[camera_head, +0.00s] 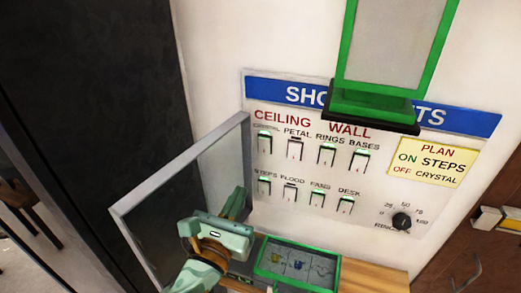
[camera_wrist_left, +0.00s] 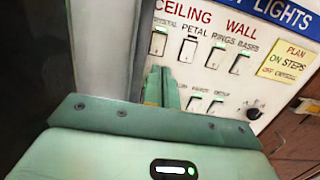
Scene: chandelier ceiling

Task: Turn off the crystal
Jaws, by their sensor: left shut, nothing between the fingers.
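The switch panel (camera_head: 312,235) is on the white wall under a blue sign. The crystal switch (camera_head: 265,143) is the leftmost of the upper row, under the word CEILING, and shows a green light; it also shows in the left wrist view (camera_wrist_left: 158,42). My left gripper (camera_head: 239,197) is shut and empty. Its fingers (camera_wrist_left: 161,86) point up at the panel, appearing below and left of the crystal switch; I cannot tell the gap. My right gripper is not in view.
A grey-framed clear door (camera_head: 180,180) stands open left of the panel, close to my left gripper. A green-framed box (camera_head: 392,60) juts in above. A yellow note (camera_head: 434,162) reads on STEPS, off CRYSTAL. A dial (camera_head: 401,221) is lower right. A green-rimmed tray (camera_head: 272,271) sits below.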

